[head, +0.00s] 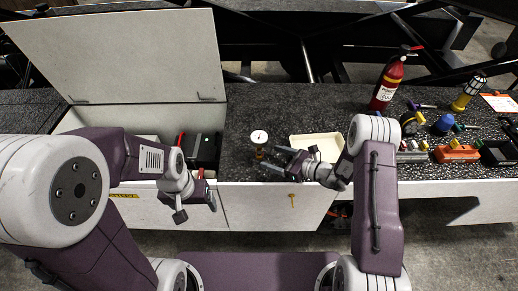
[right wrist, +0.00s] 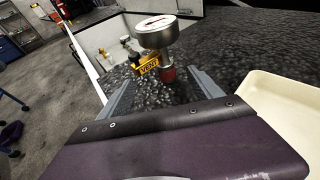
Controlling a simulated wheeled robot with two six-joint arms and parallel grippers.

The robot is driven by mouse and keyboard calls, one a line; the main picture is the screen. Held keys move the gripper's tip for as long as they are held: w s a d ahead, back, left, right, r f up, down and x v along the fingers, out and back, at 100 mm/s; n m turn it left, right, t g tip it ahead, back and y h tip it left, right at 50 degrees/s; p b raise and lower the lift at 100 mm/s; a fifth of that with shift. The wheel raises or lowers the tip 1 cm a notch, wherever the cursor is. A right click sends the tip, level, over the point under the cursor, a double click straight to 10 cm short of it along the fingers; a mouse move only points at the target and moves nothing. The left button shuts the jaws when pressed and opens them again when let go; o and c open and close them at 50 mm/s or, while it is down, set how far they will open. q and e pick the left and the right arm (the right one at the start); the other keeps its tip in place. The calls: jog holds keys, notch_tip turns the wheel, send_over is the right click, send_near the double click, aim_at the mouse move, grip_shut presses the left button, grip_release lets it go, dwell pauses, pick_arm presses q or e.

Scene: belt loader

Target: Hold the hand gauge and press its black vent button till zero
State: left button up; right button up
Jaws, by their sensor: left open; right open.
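The hand gauge (head: 259,138) stands upright on the dark speckled worktop, white dial up. In the right wrist view the gauge (right wrist: 156,32) shows a metal case, a yellow VENT label (right wrist: 149,65) and a red part low on its stem. A dark knob shows left of the label; I cannot tell for sure that it is the black vent button. My right gripper (head: 270,158) is open and empty, its fingers pointing at the gauge's lower part from the right, just short of it. My left gripper (head: 196,206) is open and empty, low before the front edge, left of the gauge.
A cream tray (head: 317,143) lies right of the gauge, beside my right gripper. An open white bin with a raised lid (head: 130,55) is at left, holding a black box (head: 206,150). A fire extinguisher (head: 388,82) and several tools stand farther right.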

aim_at(265, 161)
jog(key=b+x, duration=0.2)
jog(key=x, duration=0.2)
jog(key=shift+a+f, duration=0.1)
jog(key=shift+f, duration=0.15)
jog(key=shift+w+a, duration=0.55)
pick_arm(q)
notch_tip(265, 161, down, 3)
jog(key=shift+r, duration=0.1)
pick_arm(e)
jog(key=c, duration=0.8)
pick_arm(q)
grip_shut()
